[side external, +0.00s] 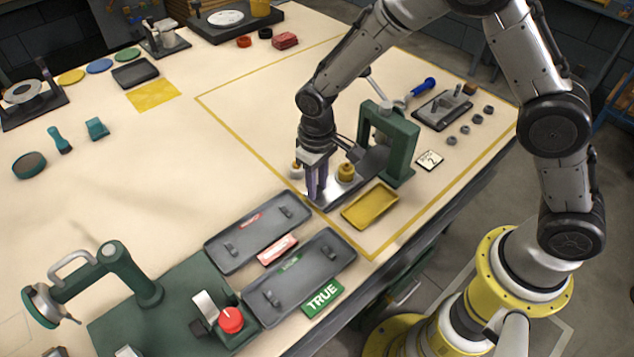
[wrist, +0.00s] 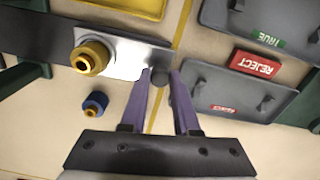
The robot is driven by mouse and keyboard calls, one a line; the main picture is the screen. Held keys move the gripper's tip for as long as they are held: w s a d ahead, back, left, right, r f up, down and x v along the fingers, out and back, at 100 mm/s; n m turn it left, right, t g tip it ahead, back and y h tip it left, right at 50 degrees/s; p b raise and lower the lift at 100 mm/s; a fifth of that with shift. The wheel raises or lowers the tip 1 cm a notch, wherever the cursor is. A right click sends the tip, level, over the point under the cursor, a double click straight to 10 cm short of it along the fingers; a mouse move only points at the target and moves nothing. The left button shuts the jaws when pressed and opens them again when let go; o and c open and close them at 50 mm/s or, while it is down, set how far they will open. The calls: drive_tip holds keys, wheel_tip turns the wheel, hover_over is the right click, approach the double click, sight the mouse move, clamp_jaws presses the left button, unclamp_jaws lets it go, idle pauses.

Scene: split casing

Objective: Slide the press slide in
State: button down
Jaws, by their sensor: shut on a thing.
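The press slide (side external: 328,196) is a flat metal plate reaching out of the green press frame (side external: 402,140). A yellow round part (side external: 346,172) sits on it; the wrist view shows that part (wrist: 91,57) as a ring with a hollow centre on the bright plate (wrist: 140,57). My gripper (side external: 317,190) points down at the slide's outer end. In the wrist view its purple fingers (wrist: 162,76) are shut on a small dark round knob (wrist: 159,78) at that end. The slide's inner end is hidden under the press.
A yellow tray (side external: 371,206) lies just in front of the slide. Grey trays (side external: 257,232) lie to the left, by a red REJECT label (wrist: 256,64) and a green TRUE label (side external: 323,299). A small blue round part (wrist: 95,104) stands beside the slide.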

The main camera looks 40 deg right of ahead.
drive_tip(key=shift+d, duration=0.1)
drive_tip(key=d, duration=1.1)
drive_tip(key=shift+w+d+r, duration=0.1)
drive_tip(key=shift+d, duration=0.05)
drive_tip(key=c, duration=0.6)
unclamp_jaws()
drive_tip(key=shift+c, duration=0.2)
wheel_tip(320, 180, up, 14)
